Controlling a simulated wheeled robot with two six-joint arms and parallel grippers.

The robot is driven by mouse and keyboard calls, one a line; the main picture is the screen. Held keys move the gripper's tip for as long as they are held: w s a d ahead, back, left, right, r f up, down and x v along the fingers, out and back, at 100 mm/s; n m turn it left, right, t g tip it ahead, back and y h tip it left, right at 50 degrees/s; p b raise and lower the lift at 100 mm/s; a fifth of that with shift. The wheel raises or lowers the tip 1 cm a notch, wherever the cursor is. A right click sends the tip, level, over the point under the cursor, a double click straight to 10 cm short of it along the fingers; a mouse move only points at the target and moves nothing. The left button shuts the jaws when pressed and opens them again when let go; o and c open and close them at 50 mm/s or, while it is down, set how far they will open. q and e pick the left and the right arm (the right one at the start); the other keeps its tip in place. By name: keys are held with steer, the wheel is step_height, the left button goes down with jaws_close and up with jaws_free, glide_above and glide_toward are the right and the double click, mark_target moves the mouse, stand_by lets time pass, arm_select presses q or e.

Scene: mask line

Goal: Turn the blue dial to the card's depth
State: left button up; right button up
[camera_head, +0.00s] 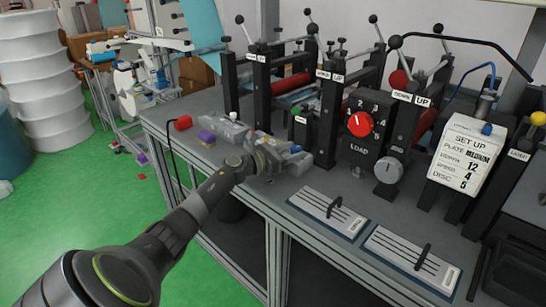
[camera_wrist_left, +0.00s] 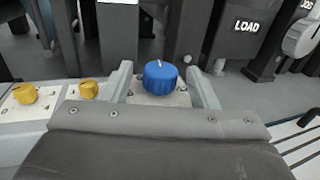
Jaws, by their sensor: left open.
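The blue dial (camera_wrist_left: 160,77) stands on a pale plate in the left wrist view, with a white mark on its top pointing away from the camera. My left gripper (camera_head: 287,160) reaches over the bench edge to it. Its open fingers stand on either side of the dial, with a visible gap at each side; contact is not seen. In the head view the dial (camera_head: 295,149) is mostly hidden by the gripper. My right gripper is out of view.
Two yellow knobs (camera_wrist_left: 88,89) sit left of the dial. A red "LOAD" selector (camera_head: 360,124) and a grey dial (camera_head: 388,170) stand behind to the right. Two slider plates (camera_head: 328,210) lie along the bench front. Black lever posts (camera_head: 329,120) rise behind the gripper.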

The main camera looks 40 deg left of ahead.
arm_select(q)
steer(key=b+v, duration=0.3)
steer(key=v, duration=1)
steer(key=shift+s+a+f+b, duration=0.1)
steer(key=shift+s+a+b, duration=0.05)
steer(key=shift+s+b, duration=0.2)
steer(key=shift+s+a, duration=0.3)
steer(key=shift+s, duration=0.35)
steer(key=shift+v, duration=0.85)
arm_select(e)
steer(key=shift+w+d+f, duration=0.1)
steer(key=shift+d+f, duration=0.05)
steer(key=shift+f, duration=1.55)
